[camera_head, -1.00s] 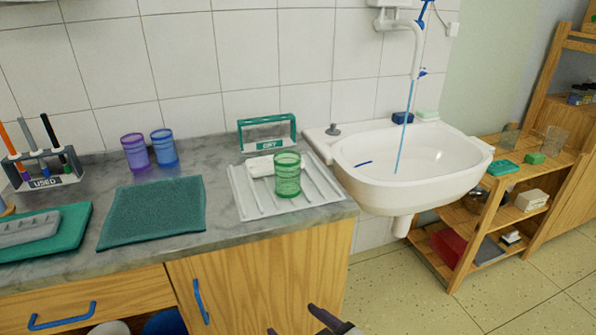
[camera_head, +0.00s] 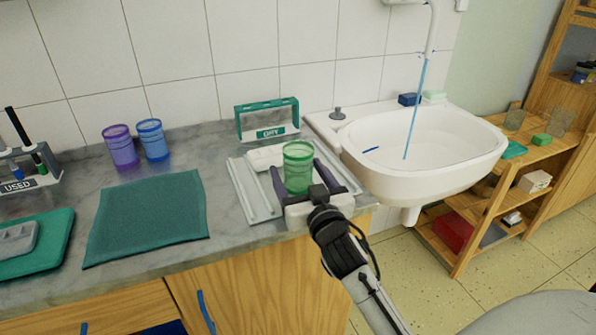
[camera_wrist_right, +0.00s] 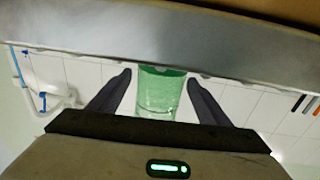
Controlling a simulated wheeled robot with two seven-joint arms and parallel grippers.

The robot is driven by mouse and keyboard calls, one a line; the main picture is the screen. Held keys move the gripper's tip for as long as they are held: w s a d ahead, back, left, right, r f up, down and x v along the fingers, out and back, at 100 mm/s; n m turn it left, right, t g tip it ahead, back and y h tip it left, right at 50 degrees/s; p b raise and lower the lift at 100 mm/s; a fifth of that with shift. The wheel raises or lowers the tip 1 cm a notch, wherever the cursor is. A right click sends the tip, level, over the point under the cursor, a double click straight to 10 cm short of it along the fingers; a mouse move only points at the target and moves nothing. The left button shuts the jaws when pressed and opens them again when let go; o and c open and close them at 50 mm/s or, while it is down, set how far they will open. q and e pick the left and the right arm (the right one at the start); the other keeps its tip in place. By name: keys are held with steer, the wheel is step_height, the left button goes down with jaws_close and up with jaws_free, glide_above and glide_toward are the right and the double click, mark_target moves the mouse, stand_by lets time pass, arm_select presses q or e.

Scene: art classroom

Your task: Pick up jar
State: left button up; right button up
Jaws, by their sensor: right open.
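A green ribbed, see-through jar (camera_head: 298,168) stands upright on the white ridged draining tray (camera_head: 255,205) on the counter. My right gripper (camera_head: 294,178) is open, with one dark finger on each side of the jar. In the right wrist view the jar (camera_wrist_right: 161,92) sits between the two fingertips (camera_wrist_right: 160,85), with a gap visible on both sides. A purple jar (camera_head: 120,147) and a blue jar (camera_head: 153,140) stand together further left on the counter. My left gripper is not in view.
A green DRY rack (camera_head: 267,120) stands behind the tray, and a white item lies beside the jar. The sink (camera_head: 430,165) with running water is to the right. A teal cloth (camera_head: 147,218) and a USED rack (camera_head: 17,185) are left.

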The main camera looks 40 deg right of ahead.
steer(key=x, duration=0.3)
steer(key=shift+w+d, duration=0.1)
steer(key=shift+w, duration=0.15)
steer(key=shift+c, duration=0.3)
steer(key=c, duration=1.2)
steer(key=shift+r, duration=0.15)
